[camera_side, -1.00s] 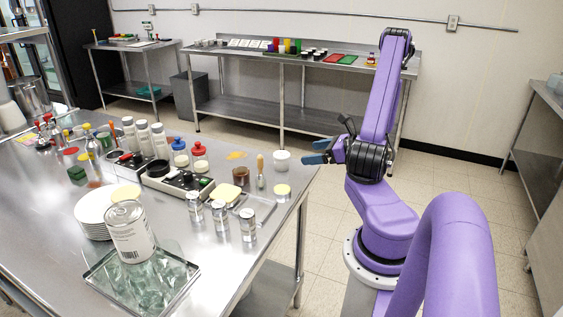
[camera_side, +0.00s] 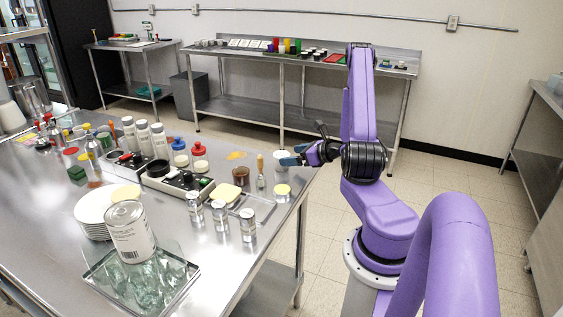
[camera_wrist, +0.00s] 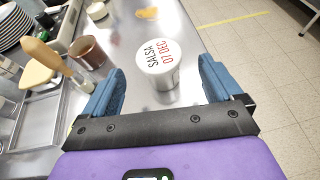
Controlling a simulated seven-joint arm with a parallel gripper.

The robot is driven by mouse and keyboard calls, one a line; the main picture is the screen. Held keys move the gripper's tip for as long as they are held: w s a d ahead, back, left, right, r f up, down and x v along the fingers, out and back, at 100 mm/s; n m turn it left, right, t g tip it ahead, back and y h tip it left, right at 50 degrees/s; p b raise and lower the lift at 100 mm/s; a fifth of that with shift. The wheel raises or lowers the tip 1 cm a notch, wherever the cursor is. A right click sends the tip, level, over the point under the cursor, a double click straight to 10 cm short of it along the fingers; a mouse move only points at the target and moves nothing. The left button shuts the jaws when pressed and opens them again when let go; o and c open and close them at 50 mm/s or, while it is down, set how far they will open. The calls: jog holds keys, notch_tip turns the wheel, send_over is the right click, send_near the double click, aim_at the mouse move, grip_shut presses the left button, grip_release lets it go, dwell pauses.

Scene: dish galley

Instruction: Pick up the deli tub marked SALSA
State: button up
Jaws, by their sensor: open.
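The deli tub marked SALSA (camera_wrist: 158,66) is white, with SALSA in black and 07 DEC in red on its top. It stands upright on the steel table near the edge. The tub lies ahead of and partly between the fingertips. I see no contact with it.
A brown cup (camera_wrist: 88,52) and a wooden-handled brush (camera_wrist: 55,60) stand left of the tub in the wrist view. A metal tray (camera_wrist: 38,118) lies nearer. Three silver cans (camera_side: 220,214) stand on the table. The floor is right of the table edge.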

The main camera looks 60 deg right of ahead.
aim_at(278, 156)
jog(key=shift+x, duration=3.45)
jog(key=shift+w+a+r, duration=0.1)
jog(key=c, duration=1.2)
